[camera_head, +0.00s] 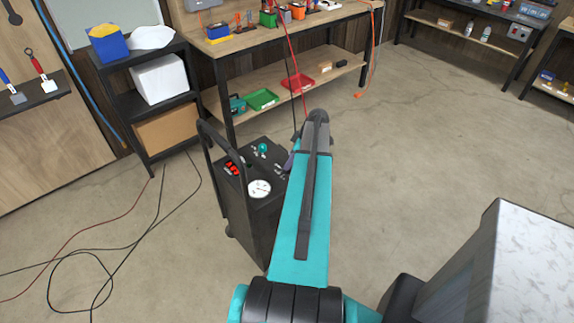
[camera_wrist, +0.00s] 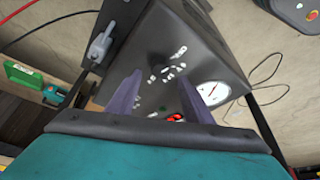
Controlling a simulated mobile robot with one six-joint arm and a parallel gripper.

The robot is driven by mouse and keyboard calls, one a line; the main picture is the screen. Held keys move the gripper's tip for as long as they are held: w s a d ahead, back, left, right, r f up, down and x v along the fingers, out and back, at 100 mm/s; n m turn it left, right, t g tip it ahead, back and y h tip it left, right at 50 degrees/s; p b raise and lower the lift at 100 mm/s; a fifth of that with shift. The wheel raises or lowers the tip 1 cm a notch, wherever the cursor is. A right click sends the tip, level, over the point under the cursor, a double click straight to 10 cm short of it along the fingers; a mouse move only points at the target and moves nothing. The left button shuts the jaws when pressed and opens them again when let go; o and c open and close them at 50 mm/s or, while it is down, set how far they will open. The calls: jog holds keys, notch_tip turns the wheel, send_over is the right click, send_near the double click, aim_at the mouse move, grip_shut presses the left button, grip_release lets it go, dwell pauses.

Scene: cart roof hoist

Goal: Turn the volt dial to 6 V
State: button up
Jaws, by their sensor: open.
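The black cart (camera_head: 243,215) stands on the floor with a control panel on top. In the wrist view, a dark dial (camera_wrist: 168,73) ringed by white marks sits on that panel; it appears to be the volt dial. The marks are too small to read, so its setting cannot be told. My gripper (camera_wrist: 160,80) is open, its two purple fingers on either side of the dial's area in the picture. Whether they touch the panel cannot be told. In the head view my arm hides most of the gripper and part of the panel.
The panel also carries a white round gauge (camera_head: 259,188), a red switch (camera_head: 232,168) and a green knob (camera_head: 263,148). A workbench (camera_head: 270,35) and black shelf (camera_head: 150,85) stand behind.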

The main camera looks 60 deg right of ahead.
jog(key=shift+p+x, duration=0.55)
jog(key=shift+x, duration=1.6)
jog(key=c, duration=1)
jog(key=shift+s+a, duration=0.1)
jog(key=shift+a, duration=0.3)
jog(key=shift+c, duration=0.2)
jog(key=shift+d, duration=0.2)
